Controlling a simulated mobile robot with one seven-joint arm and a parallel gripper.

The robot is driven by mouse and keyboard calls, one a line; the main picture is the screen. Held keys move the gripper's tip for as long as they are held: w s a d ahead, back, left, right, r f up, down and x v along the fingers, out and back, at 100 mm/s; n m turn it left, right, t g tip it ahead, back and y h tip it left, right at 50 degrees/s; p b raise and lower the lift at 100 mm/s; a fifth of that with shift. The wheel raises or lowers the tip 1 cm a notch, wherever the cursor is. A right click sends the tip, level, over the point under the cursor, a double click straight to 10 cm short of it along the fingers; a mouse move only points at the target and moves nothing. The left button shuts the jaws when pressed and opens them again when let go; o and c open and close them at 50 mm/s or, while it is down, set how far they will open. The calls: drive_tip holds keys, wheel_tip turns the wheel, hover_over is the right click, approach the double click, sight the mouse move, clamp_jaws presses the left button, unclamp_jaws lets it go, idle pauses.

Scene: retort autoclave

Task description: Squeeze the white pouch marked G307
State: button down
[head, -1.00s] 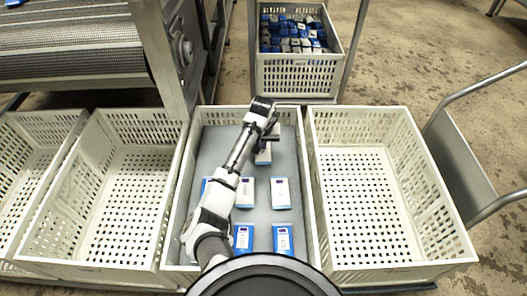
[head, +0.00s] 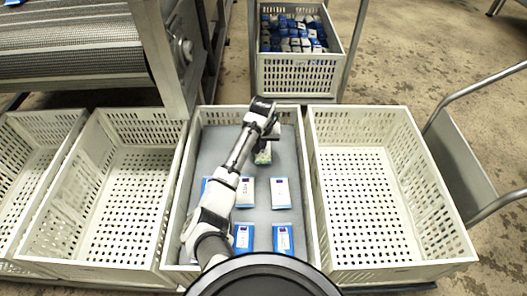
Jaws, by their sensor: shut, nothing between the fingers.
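Several white pouches with blue edges lie on the grey bottom of the middle crate (head: 309,205). One pouch (head: 280,193) lies right of my arm, another (head: 283,239) nearer me, and one (head: 245,193) beside the arm. A further pouch (head: 243,238) is at the near side, and one (head: 207,184) is partly hidden by the arm. The gripper is shut and empty. The markings are too small to read, so I cannot tell which is G307.
Empty white crates stand to the left (head: 125,190) and right (head: 365,190). Behind, a crate (head: 300,75) holds many blue and white packs. A mesh conveyor (head: 70,50) is at the back left. A metal cart with a handrail (head: 460,165) stands at the right.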

drive_tip(key=shift+s+f, duration=0.15)
drive_tip(key=shift+f, duration=0.15)
drive_tip(key=w+p+v, duration=0.1)
drive_tip(key=p+v, duration=0.7)
drive_tip(key=p, duration=0.1)
drive_tip(key=shift+w+r, duration=0.25)
drive_tip(key=shift+w, duration=0.2)
